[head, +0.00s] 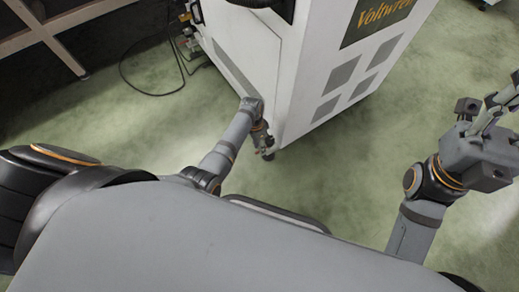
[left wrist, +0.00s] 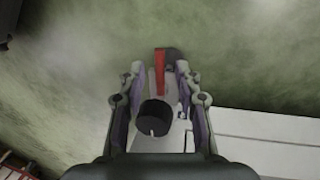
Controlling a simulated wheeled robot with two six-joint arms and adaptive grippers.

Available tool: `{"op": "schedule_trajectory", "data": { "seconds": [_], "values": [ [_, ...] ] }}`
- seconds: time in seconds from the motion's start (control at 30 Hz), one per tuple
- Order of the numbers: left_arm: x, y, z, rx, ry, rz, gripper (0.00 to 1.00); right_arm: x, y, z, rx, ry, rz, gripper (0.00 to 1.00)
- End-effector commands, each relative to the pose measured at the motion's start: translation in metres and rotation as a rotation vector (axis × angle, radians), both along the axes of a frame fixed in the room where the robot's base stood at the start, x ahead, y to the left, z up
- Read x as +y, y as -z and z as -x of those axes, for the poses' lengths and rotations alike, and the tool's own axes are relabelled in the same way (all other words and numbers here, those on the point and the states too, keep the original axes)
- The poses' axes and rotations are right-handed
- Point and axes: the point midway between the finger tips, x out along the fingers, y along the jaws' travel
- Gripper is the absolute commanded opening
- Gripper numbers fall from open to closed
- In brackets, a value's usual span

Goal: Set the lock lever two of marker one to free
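A red lever (left wrist: 160,62) lies between the fingertips of my left gripper (left wrist: 160,72) in the left wrist view. The gripper is open, with a finger on either side of the lever; I cannot tell whether either touches it. A black round part (left wrist: 153,118) with a white mark sits nearer the palm, between the fingers. In the head view my left gripper (head: 264,141) is low beside the bottom corner of the white cabinet (head: 252,52). My right gripper (head: 492,112) is raised at the right edge, apart from the cabinet, partly cut off. No marker label is readable.
The cabinet has grey vents and a "Voltwren" sign (head: 378,18). A pale frame (head: 45,32) stands at the upper left. The floor between the cabinet and my right arm is clear.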

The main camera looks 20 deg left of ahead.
Motion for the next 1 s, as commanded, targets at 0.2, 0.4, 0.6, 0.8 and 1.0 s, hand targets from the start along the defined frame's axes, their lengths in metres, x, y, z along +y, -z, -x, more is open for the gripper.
{"op": "schedule_trajectory", "data": {
  "seconds": [0.2, 0.4, 0.6, 0.8, 1.0],
  "values": [
    [-0.0011, 0.0048, 0.0006, 0.0, 0.0, 0.0, 0.34, 0.0005, 0.0031, -0.0004, 0.002, 0.003, 0.002, 0.48],
    [-0.0011, 0.0046, 0.0006, -0.001, 0.0, 0.001, 0.23, 0.0003, 0.0029, -0.0005, 0.002, 0.002, 0.001, 0.48],
    [-0.001, 0.0045, 0.0005, -0.001, 0.0, 0.001, 0.0, -0.0001, 0.0027, -0.0005, 0.002, 0.002, -0.001, 0.48],
    [-0.001, 0.0045, 0.0005, -0.001, 0.0, 0.001, 0.0, -0.0003, 0.0026, -0.0005, 0.001, 0.003, -0.003, 0.48],
    [-0.0008, 0.0043, 0.0004, -0.001, -0.001, 0.0, 0.0, -0.0003, 0.0021, -0.0004, 0.001, 0.003, -0.003, 0.48]
  ]
}}
